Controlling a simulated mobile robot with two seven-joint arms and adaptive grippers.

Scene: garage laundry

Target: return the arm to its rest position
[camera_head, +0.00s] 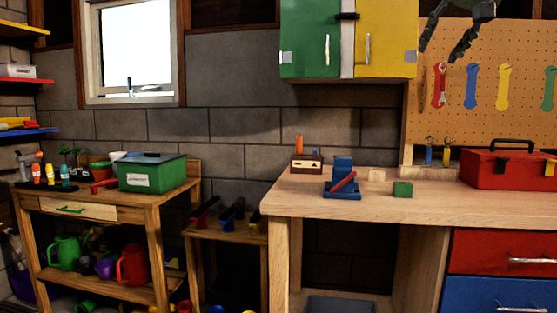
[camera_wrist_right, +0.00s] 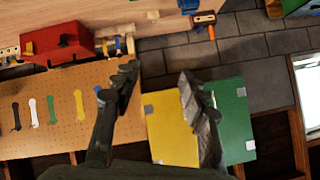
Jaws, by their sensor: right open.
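My right gripper (camera_head: 440,48) shows at the top right of the head view, its two dark fingers pointing down and spread apart. It hangs in front of the upper part of the pegboard (camera_head: 487,85), beside the yellow cabinet door (camera_head: 385,45). In the right wrist view the gripper (camera_wrist_right: 158,74) has both fingers well apart with nothing between them. That view is turned over, with the workbench along its top. My left gripper is in neither view.
The wooden workbench (camera_head: 430,205) carries a red toolbox (camera_head: 505,172), a blue vise (camera_head: 342,182) and a green block (camera_head: 402,189). The green cabinet door (camera_head: 308,40) is next to the yellow one. A green box (camera_head: 150,174) stands on the left table. Wall space between window and cabinet is clear.

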